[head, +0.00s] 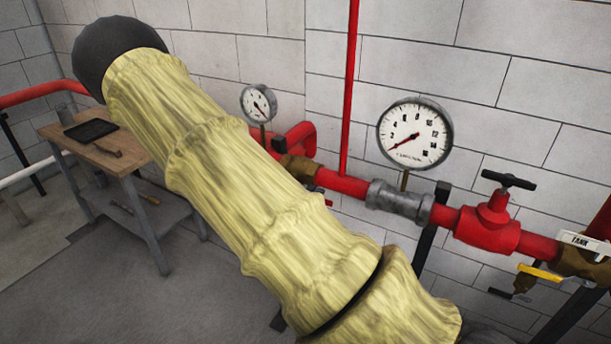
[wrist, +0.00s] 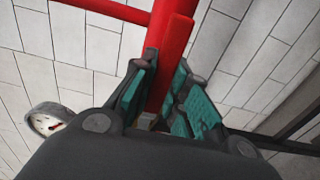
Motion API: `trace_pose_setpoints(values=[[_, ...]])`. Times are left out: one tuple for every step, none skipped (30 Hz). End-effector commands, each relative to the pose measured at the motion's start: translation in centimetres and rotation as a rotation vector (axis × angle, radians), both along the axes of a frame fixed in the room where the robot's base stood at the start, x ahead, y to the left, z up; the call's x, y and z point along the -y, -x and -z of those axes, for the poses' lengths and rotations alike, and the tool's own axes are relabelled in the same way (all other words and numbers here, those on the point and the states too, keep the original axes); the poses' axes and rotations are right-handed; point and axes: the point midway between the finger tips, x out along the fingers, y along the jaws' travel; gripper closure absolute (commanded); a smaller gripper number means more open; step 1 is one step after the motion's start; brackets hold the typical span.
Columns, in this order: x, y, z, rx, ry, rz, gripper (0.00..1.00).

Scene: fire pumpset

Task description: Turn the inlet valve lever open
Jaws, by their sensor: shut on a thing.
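In the wrist view my gripper (wrist: 167,66) has its two teal-padded fingers on either side of a flat red bar, which looks like the inlet valve lever (wrist: 177,48). The fingers are shut on this bar, whose end sticks out past the fingertips. A red pipe (wrist: 158,18) runs close behind it. The valve body is mostly hidden by the fingers and the wrist. In the head view my yellow-sleeved arm covers the gripper and the lever.
The red pipe line (head: 345,184) carries a large gauge (head: 415,133), a smaller gauge (head: 258,103) and a red valve with a black handwheel (head: 509,180). A yellow lever (head: 540,272) sits at the right near a TANK label. A workbench (head: 100,150) stands at the left.

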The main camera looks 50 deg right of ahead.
Motion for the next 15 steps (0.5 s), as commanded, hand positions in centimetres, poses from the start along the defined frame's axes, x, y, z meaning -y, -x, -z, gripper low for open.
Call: trace_pose_setpoints(values=[[0.02,0.08,-0.04,-0.007,0.002,0.0,1.0],[0.04,0.1,-0.05,-0.009,0.002,0.0,1.0],[0.07,0.12,-0.05,-0.011,0.003,0.001,1.0],[0.08,0.13,-0.05,-0.012,0.003,0.001,1.0],[0.09,0.13,-0.05,-0.012,0.003,0.001,1.0],[0.09,0.13,-0.05,-0.012,0.003,0.001,1.0],[0.09,0.13,-0.05,-0.012,0.003,0.001,1.0],[0.09,0.12,-0.06,-0.012,0.003,0.001,1.0],[0.09,0.12,-0.06,-0.012,0.003,0.001,1.0],[0.09,0.11,-0.07,-0.012,0.003,0.001,1.0],[0.09,0.11,-0.07,-0.012,0.003,0.001,1.0],[0.09,0.11,-0.08,-0.012,0.003,0.001,1.0],[0.09,0.1,-0.08,-0.011,0.004,0.001,1.0],[0.09,0.1,-0.08,-0.01,0.004,0.001,0.79],[0.1,0.1,-0.09,-0.01,0.004,0.001,0.72]])
